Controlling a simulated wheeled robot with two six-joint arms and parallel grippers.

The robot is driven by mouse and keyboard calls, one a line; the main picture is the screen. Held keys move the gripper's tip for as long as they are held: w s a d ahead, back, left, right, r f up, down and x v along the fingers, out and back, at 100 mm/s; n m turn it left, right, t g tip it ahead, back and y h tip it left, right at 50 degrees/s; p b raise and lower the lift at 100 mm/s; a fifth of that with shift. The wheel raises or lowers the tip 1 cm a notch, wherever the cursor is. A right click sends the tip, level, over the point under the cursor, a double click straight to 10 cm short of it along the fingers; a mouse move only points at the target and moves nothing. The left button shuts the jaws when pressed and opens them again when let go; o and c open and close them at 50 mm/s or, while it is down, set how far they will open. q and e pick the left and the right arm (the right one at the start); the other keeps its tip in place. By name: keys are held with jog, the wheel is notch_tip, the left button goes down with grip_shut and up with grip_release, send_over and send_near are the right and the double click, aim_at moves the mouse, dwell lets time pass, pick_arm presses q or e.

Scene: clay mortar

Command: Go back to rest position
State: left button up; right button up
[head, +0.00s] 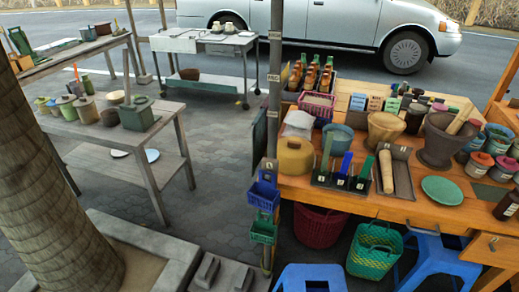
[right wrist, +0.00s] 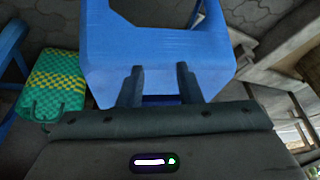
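The large brown clay mortar (head: 437,148) stands on the right part of the wooden stall counter (head: 405,205), with a pestle (head: 462,116) leaning in it. A smaller tan mortar (head: 383,128) stands to its left. No gripper shows in the head view. In the right wrist view my right gripper (right wrist: 160,85) has its two dark fingers apart, with nothing between them. Its fingers overlap a blue stool (right wrist: 155,48) in the picture; I cannot tell the distance. My left gripper is in neither view.
Blue stools (head: 312,278) (head: 438,258), a green basket (head: 374,250) and a red basket (head: 318,226) stand below the counter. A palm trunk (head: 50,170) and a side table (head: 135,135) are at left. Paving (head: 215,190) lies clear between. A car (head: 340,22) is behind.

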jog(key=s+d+f+g+h, duration=0.1)
jog(key=s+f, duration=0.3)
jog(key=s, duration=0.7)
jog(key=s+d+f+m+g+h, duration=0.1)
jog(key=s+f, duration=0.4)
jog(key=s, duration=0.6)
jog(key=s+d+f+g, duration=0.1)
jog(key=s+f, duration=0.3)
jog(key=s, duration=0.7)
jog(key=shift+s+d+f+m+h+b, duration=0.2)
jog(key=shift+d+f+m+h+b, duration=0.15)
jog(key=shift+d, duration=0.5)
